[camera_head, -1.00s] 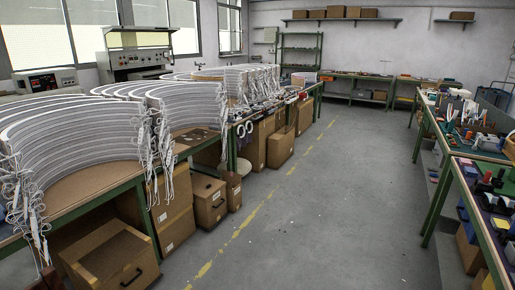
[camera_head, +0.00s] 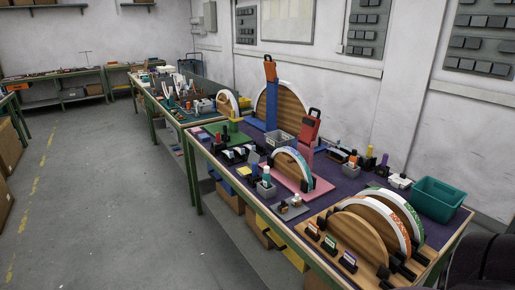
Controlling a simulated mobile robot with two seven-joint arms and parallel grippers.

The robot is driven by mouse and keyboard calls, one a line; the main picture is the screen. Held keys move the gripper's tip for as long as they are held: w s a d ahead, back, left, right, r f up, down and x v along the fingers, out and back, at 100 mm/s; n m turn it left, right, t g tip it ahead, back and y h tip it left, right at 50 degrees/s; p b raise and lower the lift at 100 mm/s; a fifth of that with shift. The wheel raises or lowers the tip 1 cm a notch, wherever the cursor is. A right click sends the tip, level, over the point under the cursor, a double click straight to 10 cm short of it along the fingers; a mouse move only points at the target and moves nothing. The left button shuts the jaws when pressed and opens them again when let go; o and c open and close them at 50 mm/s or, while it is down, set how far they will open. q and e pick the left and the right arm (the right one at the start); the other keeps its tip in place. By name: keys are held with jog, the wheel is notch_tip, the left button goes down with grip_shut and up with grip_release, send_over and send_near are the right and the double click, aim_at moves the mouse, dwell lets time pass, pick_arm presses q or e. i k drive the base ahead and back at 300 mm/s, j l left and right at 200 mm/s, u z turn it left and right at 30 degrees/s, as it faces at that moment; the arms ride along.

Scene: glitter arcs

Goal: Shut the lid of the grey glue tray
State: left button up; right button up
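A small light-grey open-topped container (camera_head: 281,139) stands mid-table, between the large wooden arch and the smaller arch on a pink base. I cannot tell which of these is the glue tray, and no lid can be made out clearly at this size. Neither of my grippers shows in the head view.
The purple-topped workbench (camera_head: 235,170) is crowded with wooden arches (camera_head: 365,235), red and blue upright pieces, and a teal bin (camera_head: 438,200). A dark form (camera_head: 488,262) fills the lower right corner. Open grey floor (camera_head: 110,210) lies to the left.

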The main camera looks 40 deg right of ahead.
aim_at(253, 156)
jog(key=i+z, duration=0.45)
jog(key=i+j+z, duration=0.25)
jog(key=i+z, duration=0.15)
jog(key=i, duration=0.1)
